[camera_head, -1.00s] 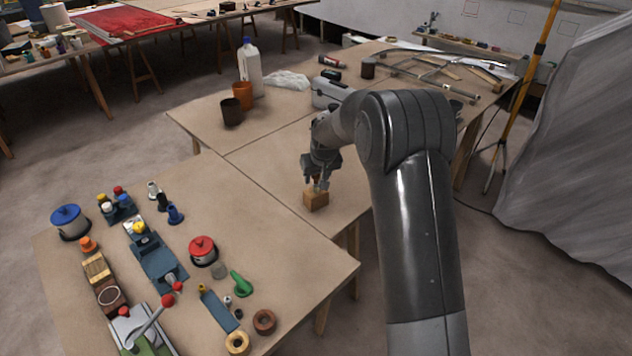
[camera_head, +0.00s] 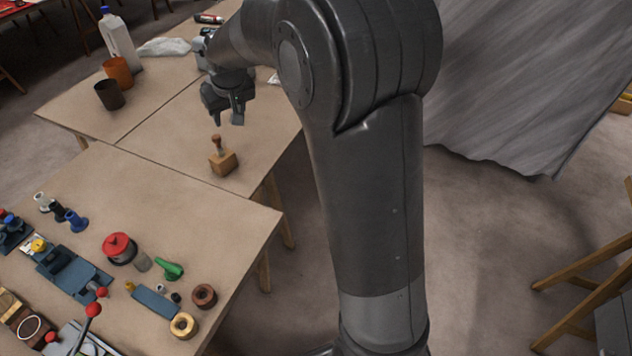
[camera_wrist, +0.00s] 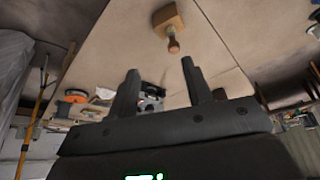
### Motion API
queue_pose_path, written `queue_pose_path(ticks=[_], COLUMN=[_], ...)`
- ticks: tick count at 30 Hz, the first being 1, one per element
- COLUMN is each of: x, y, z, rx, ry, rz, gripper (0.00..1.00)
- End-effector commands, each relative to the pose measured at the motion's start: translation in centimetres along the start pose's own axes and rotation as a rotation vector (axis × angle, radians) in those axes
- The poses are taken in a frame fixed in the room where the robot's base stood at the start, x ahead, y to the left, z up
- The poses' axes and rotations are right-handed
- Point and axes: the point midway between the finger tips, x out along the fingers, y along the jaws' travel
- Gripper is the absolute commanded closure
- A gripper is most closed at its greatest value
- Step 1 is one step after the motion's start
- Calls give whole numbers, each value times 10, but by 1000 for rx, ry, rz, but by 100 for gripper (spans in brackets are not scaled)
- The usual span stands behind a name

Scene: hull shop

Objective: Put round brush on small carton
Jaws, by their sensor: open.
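The small carton (camera_head: 225,164) is a brown box on the wooden table, near the edge at the seam with the nearer table. The round brush (camera_head: 216,143) has a brown knobbed handle and stands roughly upright on the carton, towards its left side. In the wrist view, the brush (camera_wrist: 173,44) projects from the carton (camera_wrist: 166,17), apart from my fingers. My gripper (camera_head: 238,117) is open and empty, above and behind the brush. Its two fingers also show spread in the wrist view (camera_wrist: 160,69). The brush's exact contact with the carton is too small to make out.
The nearer table holds a red-lidded pot (camera_head: 119,248), a green item (camera_head: 170,269) and several small parts. The tabletop around the carton is clear.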

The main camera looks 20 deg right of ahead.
Motion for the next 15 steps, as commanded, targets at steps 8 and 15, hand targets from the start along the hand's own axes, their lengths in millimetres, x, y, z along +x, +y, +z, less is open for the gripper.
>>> queue_pose_path(ticks=[8,15], x=[-99,-157], y=[13,16], z=[73,151], rx=[64,122], ry=[27,45], rz=[39,66], gripper=[54,54])
